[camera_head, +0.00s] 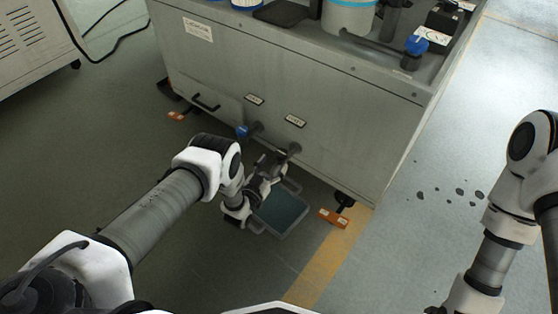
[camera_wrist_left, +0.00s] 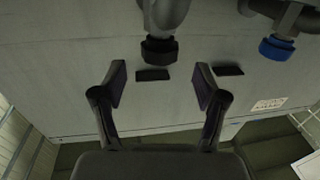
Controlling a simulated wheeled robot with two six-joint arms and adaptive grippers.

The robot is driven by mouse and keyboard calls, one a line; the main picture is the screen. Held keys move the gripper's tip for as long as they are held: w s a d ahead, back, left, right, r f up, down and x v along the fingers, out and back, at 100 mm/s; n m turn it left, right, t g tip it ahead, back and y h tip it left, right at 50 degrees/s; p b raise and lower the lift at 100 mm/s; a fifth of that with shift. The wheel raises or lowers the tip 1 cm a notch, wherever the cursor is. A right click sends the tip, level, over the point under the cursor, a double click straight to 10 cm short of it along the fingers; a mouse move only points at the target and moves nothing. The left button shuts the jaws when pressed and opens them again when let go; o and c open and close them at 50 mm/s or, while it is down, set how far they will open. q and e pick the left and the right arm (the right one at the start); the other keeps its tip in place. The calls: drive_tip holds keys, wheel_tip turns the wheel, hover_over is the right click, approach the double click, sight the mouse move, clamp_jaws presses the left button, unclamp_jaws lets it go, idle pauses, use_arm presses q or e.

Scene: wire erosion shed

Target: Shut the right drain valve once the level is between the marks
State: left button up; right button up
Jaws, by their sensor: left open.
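The right drain valve (camera_head: 294,149) sticks out low on the front of the grey tank cabinet; the left valve (camera_head: 242,132) beside it has a blue knob. In the left wrist view, where the sides look swapped, the right valve's dark knob (camera_wrist_left: 160,50) lies beyond and between my open fingers, and the blue knob (camera_wrist_left: 277,48) is off to the right. My left gripper (camera_head: 272,172) is just below the right valve, its fingers (camera_wrist_left: 160,90) spread and empty; contact is not visible. A tray (camera_head: 305,218) with dark teal liquid lies below. I cannot make out level marks. My right gripper is out of view.
The cabinet (camera_head: 330,150) has two small label plates above the valves and a handle (camera_head: 205,103) at left. Orange foot blocks (camera_head: 333,218) sit on the floor by its corners. Another blue knob (camera_head: 416,45) is on top.

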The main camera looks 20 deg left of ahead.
sight(278, 158)
use_arm(q)
drive_tip(key=w, duration=0.1)
drive_tip(key=w+b, duration=0.1)
drive_tip(key=w, duration=0.1)
drive_tip(key=w+d+b, duration=0.1)
drive_tip(key=shift+w+f, duration=0.2)
drive_tip(key=shift+w, duration=0.2)
drive_tip(key=shift+w+r, duration=0.15)
drive_tip(key=shift+w, duration=0.35)
drive_tip(key=c, duration=1.2)
drive_tip(key=shift+o, duration=0.2)
